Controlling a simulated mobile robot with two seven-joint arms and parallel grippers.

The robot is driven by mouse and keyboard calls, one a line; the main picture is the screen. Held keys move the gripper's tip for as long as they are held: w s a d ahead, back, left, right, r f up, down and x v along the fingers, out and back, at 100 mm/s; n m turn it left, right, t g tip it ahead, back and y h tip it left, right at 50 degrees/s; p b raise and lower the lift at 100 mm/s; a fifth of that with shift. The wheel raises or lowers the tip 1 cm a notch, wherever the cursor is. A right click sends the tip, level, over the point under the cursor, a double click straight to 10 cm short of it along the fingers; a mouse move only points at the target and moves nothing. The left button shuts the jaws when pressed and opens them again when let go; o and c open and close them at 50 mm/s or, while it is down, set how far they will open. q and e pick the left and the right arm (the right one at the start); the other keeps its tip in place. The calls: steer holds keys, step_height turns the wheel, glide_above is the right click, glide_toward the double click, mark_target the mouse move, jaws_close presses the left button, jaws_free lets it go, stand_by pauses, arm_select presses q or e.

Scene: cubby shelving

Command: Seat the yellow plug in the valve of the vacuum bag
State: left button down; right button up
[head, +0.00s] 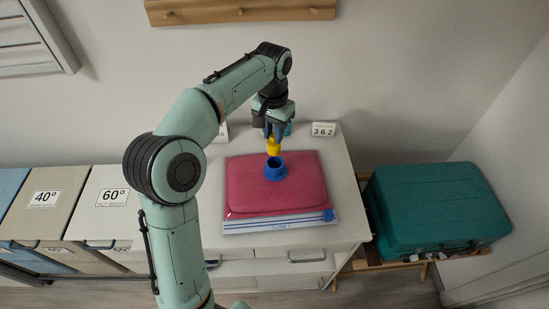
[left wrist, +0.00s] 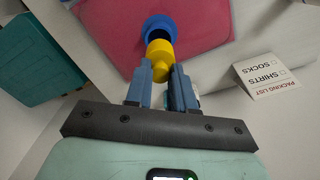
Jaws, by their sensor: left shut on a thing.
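The yellow plug (head: 273,147) is held between the fingers of my left gripper (head: 274,130), just behind and above the valve. It also shows in the left wrist view (left wrist: 160,57), between the fingertips of my left gripper (left wrist: 161,75). The blue valve (head: 275,170) stands up from the pink vacuum bag (head: 245,192), and its dark opening shows. In the left wrist view the plug overlaps the near edge of the valve (left wrist: 159,25); I cannot tell whether they touch. The bag lies flat on the white cabinet top. My right gripper is not in view.
A packing list card (left wrist: 267,76) shows in the left wrist view. A teal suitcase (head: 437,210) lies on a wooden stand at right. Labelled bins (head: 104,205) stand at left.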

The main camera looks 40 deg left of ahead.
mark_target(275, 153)
arm_select(q)
steer(key=f, duration=0.5)
steer(key=shift+w+b, duration=0.25)
steer(key=shift+b, duration=0.05)
steer(key=shift+f+b, duration=0.35)
steer(key=shift+f, duration=2)
steer(key=c, duration=1)
jaws_free()
steer(key=shift+o, duration=0.2)
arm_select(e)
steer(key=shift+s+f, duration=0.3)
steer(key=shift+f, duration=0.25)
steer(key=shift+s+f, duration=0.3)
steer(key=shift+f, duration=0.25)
arm_select(q)
steer(key=shift+r, duration=0.1)
step_height(275, 153, up, 11)
steer(key=shift+w+p, duration=0.15)
steer(key=shift+p, duration=0.95)
steer(key=shift+r, duration=0.45)
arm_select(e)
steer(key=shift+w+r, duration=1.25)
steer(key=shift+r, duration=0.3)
